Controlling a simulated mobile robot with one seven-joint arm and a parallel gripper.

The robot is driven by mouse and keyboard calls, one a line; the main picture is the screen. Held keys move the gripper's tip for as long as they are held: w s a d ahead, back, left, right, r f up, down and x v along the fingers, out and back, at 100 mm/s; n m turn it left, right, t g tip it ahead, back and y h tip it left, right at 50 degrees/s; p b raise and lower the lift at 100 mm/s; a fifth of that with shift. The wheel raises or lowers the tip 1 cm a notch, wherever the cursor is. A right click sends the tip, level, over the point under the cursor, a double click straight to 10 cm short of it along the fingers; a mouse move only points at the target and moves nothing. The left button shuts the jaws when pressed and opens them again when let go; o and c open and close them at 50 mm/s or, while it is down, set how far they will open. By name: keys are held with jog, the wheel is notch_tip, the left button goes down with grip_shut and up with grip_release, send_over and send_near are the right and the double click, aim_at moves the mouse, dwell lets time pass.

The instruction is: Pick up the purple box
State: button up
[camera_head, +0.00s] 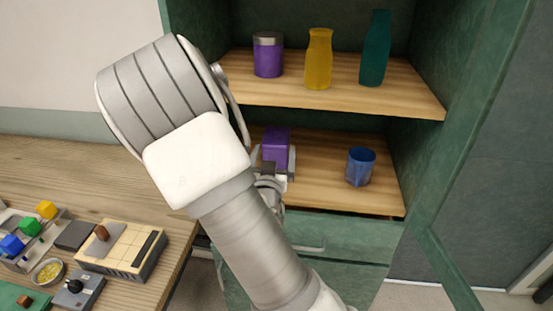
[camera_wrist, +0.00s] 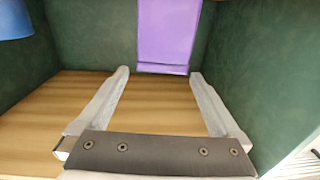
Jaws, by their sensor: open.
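The purple box (camera_head: 276,141) stands upright on the lower shelf of the green cabinet. It also shows at the top centre of the wrist view (camera_wrist: 168,35), with its top cut off by the frame. My gripper (camera_head: 274,162) is at the box's near side, with its fingers spread and nothing held. In the wrist view, my gripper's fingertips (camera_wrist: 159,76) lie close to the box's left and right lower edges. I cannot tell whether they reach alongside it or stop just in front. My arm hides part of the shelf's left side in the head view.
A blue cup (camera_head: 360,166) stands right of the box on the lower shelf (camera_head: 325,188). The upper shelf (camera_head: 400,100) holds a purple jar (camera_head: 268,55), a yellow bottle (camera_head: 318,58) and a teal bottle (camera_head: 375,50). A table (camera_head: 60,165) with small items is at left.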

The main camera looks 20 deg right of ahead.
aim_at(276, 135)
jog(key=p+x, duration=0.2)
jog(key=x, duration=0.6)
jog(key=shift+w, duration=0.3)
grip_shut()
